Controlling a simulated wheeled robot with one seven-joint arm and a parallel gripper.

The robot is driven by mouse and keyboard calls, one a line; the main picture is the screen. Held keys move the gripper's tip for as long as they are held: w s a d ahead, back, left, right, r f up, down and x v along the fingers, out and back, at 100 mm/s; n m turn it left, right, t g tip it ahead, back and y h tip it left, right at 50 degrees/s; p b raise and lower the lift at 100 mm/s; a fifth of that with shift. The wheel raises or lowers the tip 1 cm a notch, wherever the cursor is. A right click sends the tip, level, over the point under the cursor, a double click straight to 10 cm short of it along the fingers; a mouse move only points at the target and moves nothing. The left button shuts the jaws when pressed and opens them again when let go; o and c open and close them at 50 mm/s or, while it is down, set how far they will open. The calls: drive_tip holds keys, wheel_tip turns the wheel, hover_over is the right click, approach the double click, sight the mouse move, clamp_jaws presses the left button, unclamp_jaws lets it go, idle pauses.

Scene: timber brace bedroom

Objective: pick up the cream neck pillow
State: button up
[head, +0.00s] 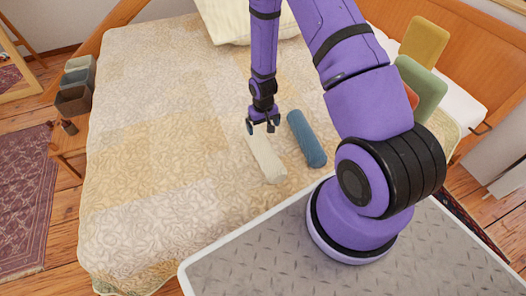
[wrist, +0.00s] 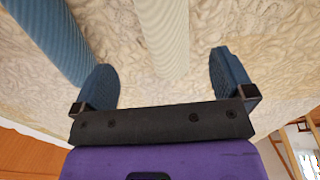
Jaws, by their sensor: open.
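The cream neck pillow (head: 267,160) is a ribbed roll lying on the bed, just left of a blue roll. In the wrist view the cream pillow (wrist: 163,35) runs down from the top edge between my two fingers, with its near end close to the gripper's palm. My gripper (head: 263,126) is over the far end of the cream pillow in the head view. It is open, with a gap on both sides of the pillow in the wrist view (wrist: 165,85). Whether the fingertips touch the bed cannot be told.
The blue roll (head: 306,139) lies close to the right of the cream one; in the wrist view it (wrist: 52,38) is near the left finger. The quilted bed (head: 150,130) is clear to the left. A large cream pillow (head: 228,22) lies at the back.

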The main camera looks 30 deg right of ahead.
sight(263, 145)
drive_tip(key=f, duration=0.5)
drive_tip(key=s+f, duration=0.1)
drive_tip(key=f, duration=0.1)
drive_tip(key=shift+f, duration=0.4)
drive_tip(key=shift+w+a+f, duration=0.1)
drive_tip(key=shift+f, duration=1.45)
drive_tip(key=shift+w+a+f, duration=0.1)
drive_tip(key=shift+f, duration=1.4)
drive_tip(key=c, duration=1)
drive_tip(key=shift+r, duration=0.15)
